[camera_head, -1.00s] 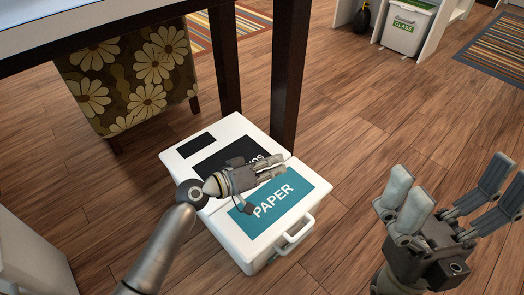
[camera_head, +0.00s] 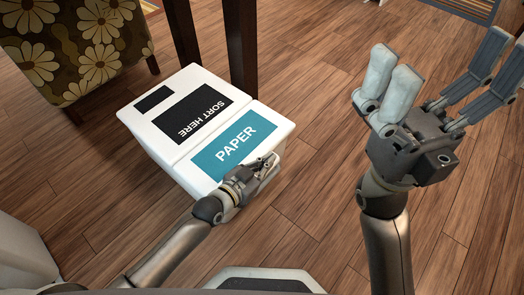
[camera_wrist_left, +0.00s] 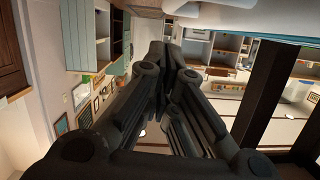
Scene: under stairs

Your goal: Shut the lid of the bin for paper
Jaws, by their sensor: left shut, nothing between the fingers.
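The white bin for paper (camera_head: 180,174) stands on the wooden floor in the head view. Its front lid (camera_head: 262,118) carries a teal PAPER label and lies flat, level with the rear top marked SORT HERE. My left gripper (camera_head: 266,166) is shut and empty at the bin's front edge. It hides the front handle and part of the rim; I cannot tell whether it touches the lid. My right gripper (camera_head: 438,62) is open and empty, raised to the right.
Dark table legs (camera_head: 240,50) stand right behind the bin. A flower-patterned chair (camera_head: 75,45) is at the upper left. A white surface (camera_head: 25,255) is at the lower left. The floor (camera_head: 310,130) right of the bin is clear.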

